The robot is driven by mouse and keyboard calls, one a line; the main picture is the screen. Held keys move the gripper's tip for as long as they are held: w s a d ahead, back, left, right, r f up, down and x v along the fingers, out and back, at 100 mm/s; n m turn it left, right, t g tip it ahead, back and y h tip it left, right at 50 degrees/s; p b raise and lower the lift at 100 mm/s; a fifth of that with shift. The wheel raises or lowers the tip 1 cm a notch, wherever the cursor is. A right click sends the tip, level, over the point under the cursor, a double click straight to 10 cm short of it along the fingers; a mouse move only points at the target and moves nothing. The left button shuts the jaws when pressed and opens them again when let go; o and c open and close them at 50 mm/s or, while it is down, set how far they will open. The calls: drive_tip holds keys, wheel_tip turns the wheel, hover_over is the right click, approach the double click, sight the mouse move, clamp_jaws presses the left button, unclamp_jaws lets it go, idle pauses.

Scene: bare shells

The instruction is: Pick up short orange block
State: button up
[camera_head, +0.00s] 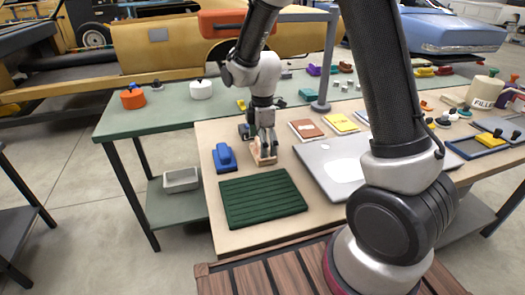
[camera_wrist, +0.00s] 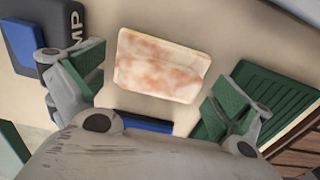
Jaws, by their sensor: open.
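A short block with pale cream and orange mottling (camera_wrist: 160,65) lies on the beige tabletop in the wrist view. In the head view the block (camera_head: 265,160) shows partly, below my fingers. My gripper (camera_head: 262,147) points down over it. In the wrist view my gripper (camera_wrist: 155,84) is open, with one green-padded finger on each side of the block. Visible gaps separate both pads from the block, and nothing is held. How high the fingertips are above the table is hard to tell.
A blue object (camera_head: 224,158) is close on the left, and a dark green slatted mat (camera_head: 262,204) lies in front. A grey laptop (camera_head: 312,160) and a brown-covered book (camera_head: 306,130) lie to the right. A dark lettered object (camera_wrist: 68,20) is near the left finger.

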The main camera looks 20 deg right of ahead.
drive_tip(key=c, duration=1.3)
drive_tip(key=shift+o, duration=0.2)
wheel_tip(320, 180, up, 10)
drive_tip(key=shift+o, duration=1.4)
